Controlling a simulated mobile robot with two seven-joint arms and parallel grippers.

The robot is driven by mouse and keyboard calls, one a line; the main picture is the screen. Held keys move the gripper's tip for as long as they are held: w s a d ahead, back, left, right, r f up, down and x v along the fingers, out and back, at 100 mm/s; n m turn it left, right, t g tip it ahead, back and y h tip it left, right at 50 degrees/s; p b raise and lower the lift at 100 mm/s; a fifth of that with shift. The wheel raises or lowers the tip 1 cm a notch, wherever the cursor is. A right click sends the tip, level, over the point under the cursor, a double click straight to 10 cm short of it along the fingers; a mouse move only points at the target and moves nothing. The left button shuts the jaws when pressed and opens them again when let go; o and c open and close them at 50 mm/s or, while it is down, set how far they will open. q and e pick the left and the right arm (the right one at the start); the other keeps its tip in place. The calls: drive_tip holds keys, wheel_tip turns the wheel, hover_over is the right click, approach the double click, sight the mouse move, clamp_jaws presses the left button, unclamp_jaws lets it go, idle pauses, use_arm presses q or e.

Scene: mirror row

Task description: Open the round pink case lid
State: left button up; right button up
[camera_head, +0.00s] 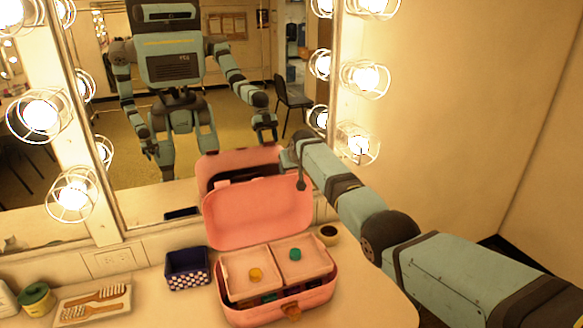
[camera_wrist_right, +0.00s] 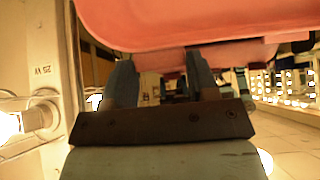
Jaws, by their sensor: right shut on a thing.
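The pink case (camera_head: 270,314) stands on the counter, a rounded box with a clasp at the front. Its lid (camera_head: 255,212) is raised and leans back towards the mirror, so the inside shows. Two pale pink trays lie in it, with a yellow round thing (camera_head: 255,274) and a green one (camera_head: 295,254). My right gripper (camera_head: 300,182) is at the lid's upper right edge, shut on the lid. In the right wrist view the lid (camera_wrist_right: 180,22) passes above my right gripper (camera_wrist_right: 159,70); the contact is partly hidden. My left gripper shows only as a reflection.
A dark blue dotted box (camera_head: 187,268) stands left of the case. A small dark round jar (camera_head: 328,235) stands right of the case. The mirror (camera_head: 150,190) and lit bulbs close off the back.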

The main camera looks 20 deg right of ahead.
drive_tip(key=shift+w, duration=0.25)
drive_tip(key=o, duration=1.3)
drive_tip(key=shift+s, duration=0.1)
drive_tip(key=b+v, duration=0.1)
drive_tip(key=v, duration=1.3)
